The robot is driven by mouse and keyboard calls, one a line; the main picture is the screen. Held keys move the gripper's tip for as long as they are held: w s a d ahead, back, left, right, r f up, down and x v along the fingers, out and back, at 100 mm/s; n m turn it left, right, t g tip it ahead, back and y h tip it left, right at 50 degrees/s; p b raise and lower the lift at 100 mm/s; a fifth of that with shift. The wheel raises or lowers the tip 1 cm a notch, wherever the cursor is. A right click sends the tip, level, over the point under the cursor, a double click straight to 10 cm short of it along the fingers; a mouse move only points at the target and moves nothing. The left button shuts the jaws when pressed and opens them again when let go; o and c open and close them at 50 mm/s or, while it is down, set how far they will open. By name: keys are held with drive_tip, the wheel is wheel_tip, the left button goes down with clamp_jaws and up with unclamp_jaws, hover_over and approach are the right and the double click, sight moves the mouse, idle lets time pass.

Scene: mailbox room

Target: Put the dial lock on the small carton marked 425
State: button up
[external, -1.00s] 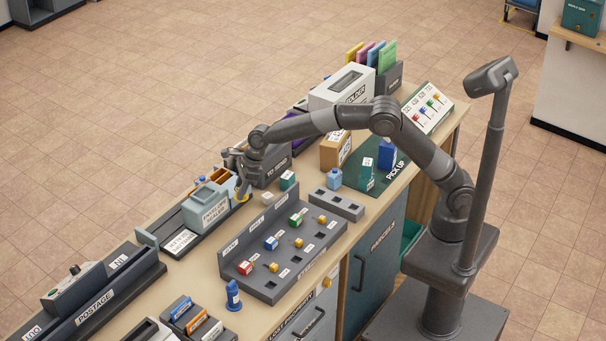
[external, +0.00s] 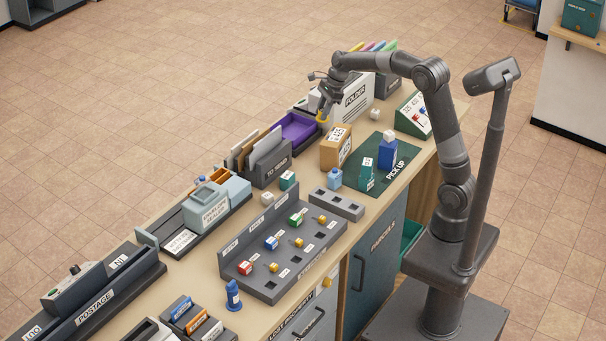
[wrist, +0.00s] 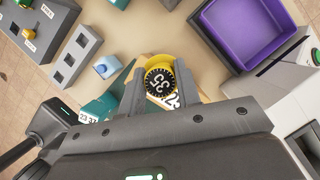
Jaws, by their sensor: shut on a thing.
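The dial lock (wrist: 159,82) is yellow with a black numbered dial. My gripper (wrist: 158,88) is shut on it in the wrist view. In the external view my gripper (external: 325,106) holds the yellow lock (external: 322,118) above and slightly left of a small brown carton (external: 331,153), apart from it. The carton has a white number label (external: 345,145); its digits are too small to read surely. In the wrist view the carton (wrist: 146,57) shows behind the lock, its label partly hidden by the lock and fingers.
A blue package (external: 387,154) and a teal one (external: 367,172) stand on the green pick-up mat (external: 381,183).

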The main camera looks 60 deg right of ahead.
drive_tip(key=s+d+r, duration=0.3)
drive_tip(key=s+d, duration=0.8)
drive_tip(key=d, duration=0.2)
approach(332, 136)
drive_tip(key=shift+w+a+f+n, duration=0.2)
drive_tip(key=shift+w+a, duration=0.05)
drive_tip(key=shift+a, duration=0.15)
drive_tip(key=shift+w+a+f+n, duration=0.2)
drive_tip(key=shift+a, duration=0.2)
drive_tip(key=shift+f, duration=2.05)
drive_tip(key=o, duration=1)
drive_tip(key=shift+f, duration=0.1)
